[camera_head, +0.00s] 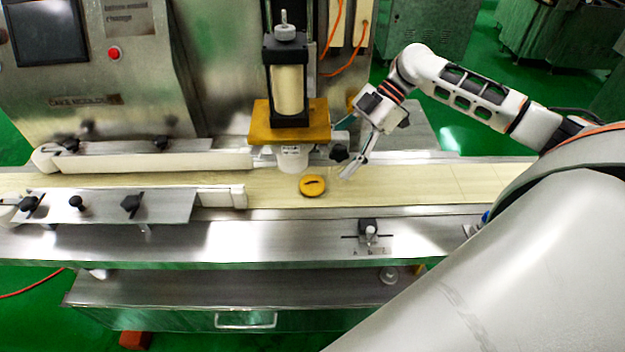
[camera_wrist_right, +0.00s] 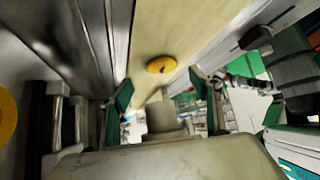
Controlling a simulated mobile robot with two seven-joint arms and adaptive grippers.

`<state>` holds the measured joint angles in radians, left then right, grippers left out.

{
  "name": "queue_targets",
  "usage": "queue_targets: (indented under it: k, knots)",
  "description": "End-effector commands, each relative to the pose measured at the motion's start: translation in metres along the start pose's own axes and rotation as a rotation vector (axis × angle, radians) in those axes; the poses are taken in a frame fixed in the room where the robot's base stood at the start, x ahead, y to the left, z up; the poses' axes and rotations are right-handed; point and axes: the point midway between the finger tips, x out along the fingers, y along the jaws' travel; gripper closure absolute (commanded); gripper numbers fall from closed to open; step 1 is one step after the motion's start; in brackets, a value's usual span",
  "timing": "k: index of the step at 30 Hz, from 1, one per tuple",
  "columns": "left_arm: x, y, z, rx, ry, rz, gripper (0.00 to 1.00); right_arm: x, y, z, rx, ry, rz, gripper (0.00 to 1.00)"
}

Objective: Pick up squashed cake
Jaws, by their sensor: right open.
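The squashed cake (camera_head: 312,186) is a flat, round, yellow-orange disc with a dark mark on top. It lies on the pale conveyor belt, just in front of and below the white stamping head. In the right wrist view the cake (camera_wrist_right: 161,65) shows ahead of my fingers, near the line between them. My right gripper (camera_head: 350,172) is to the right of the cake, low over the belt and apart from it. Its two fingers (camera_wrist_right: 160,95) stand open with nothing between them. My left gripper does not show.
The stamping press (camera_head: 289,95) with its yellow plate (camera_head: 262,125) stands right behind the cake. White guide rails (camera_head: 150,163) line the belt on the left. The belt (camera_head: 430,185) is bare to the right. A black knob (camera_head: 339,153) sits close to my right gripper.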

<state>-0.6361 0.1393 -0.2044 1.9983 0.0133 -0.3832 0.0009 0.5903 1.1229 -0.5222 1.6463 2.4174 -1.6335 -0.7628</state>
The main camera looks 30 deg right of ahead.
Motion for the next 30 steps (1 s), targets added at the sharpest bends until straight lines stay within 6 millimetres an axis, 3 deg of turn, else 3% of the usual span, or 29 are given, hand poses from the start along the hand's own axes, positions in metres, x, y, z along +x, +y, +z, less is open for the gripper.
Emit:
queue_targets:
  k: [13, 23, 28, 30]
  knots:
    - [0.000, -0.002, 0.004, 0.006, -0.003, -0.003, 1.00, 0.056, -0.004, -0.006, 0.001, 0.003, -0.001, 0.37]
    - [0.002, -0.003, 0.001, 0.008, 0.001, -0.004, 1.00, 0.062, -0.003, -0.006, 0.001, 0.001, 0.000, 0.37]
    - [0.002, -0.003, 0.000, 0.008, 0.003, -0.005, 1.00, 0.062, -0.003, -0.006, 0.001, 0.001, 0.000, 0.76]
    - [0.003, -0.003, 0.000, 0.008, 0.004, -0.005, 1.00, 0.062, -0.003, -0.006, 0.001, 0.001, 0.000, 0.78]
